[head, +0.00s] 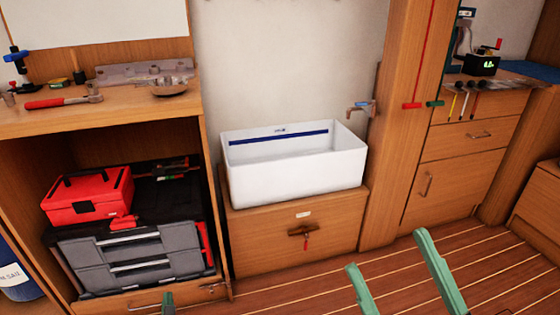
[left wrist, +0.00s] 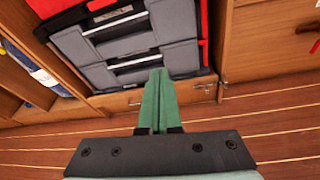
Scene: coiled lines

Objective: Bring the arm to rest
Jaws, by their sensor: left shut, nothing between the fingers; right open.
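My left gripper (head: 168,298) shows only as a green fingertip at the bottom edge of the head view, in front of the grey drawer case. In the left wrist view my left gripper (left wrist: 158,75) has its two green fingers together, with nothing between them. It points at the low wooden drawer front (left wrist: 122,102) under the grey tool case (left wrist: 130,45). My right gripper (head: 387,250) is at the bottom right of the head view, its green fingers spread apart and empty above the striped floor. Most of both arms is out of view.
A white basin (head: 338,167) stands on a wooden cabinet (head: 265,228) with a handle on its front. A red toolbox (head: 85,205) sits above the grey drawer case (head: 95,272) in an open cupboard. The plank floor (head: 300,290) is clear.

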